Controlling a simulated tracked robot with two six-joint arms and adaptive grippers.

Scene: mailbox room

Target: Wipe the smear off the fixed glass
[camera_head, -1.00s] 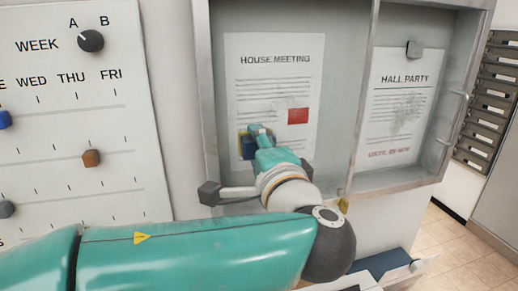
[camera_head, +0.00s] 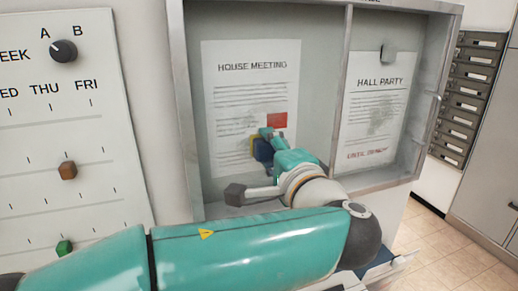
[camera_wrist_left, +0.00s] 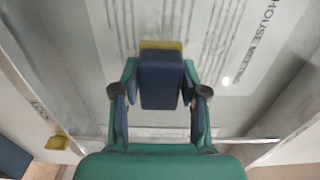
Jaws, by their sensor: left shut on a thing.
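A wall display case (camera_head: 178,100) has a left bay with a "HOUSE MEETING" notice (camera_head: 250,85) and a right bay with a "HALL PARTY" notice (camera_head: 376,100). A grey smear (camera_head: 384,122) shows over the middle of the right notice. My left gripper (camera_head: 268,143) is shut on a blue block with a yellow pad (camera_head: 256,146), in front of the lower right of the left notice. In the left wrist view, the blue block (camera_wrist_left: 161,85) sits between the fingers, yellow face forward. Whether the pad touches glass, I cannot tell. My right gripper is not in view.
A week board (camera_head: 60,130) with a knob and coloured sliders hangs left. Mailbox slots (camera_head: 468,100) stand right, beyond open floor (camera_head: 440,240).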

